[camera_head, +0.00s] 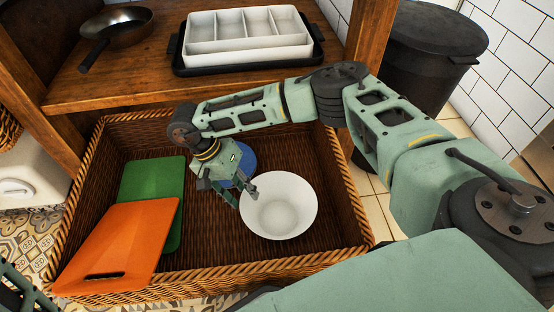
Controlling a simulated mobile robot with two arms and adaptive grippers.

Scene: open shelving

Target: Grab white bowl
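The white bowl (279,208) sits upright in the right half of a wicker basket (215,266), with its inside empty. My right gripper (241,198) reaches down into the basket at the bowl's left rim. Its fingers are apart, one over the inside of the rim and one outside it. I cannot tell whether they touch the bowl. A blue round dish (245,160) lies behind the gripper, partly hidden by it. A small part of my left arm shows at the bottom left corner, and the state of its gripper cannot be made out.
An orange cutting board (120,243) and a green one (152,182) lie in the basket's left half. A wooden shelf (130,92) above holds a frying pan (120,28) and a white divided tray (247,38). A dark bin (425,62) stands at the right.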

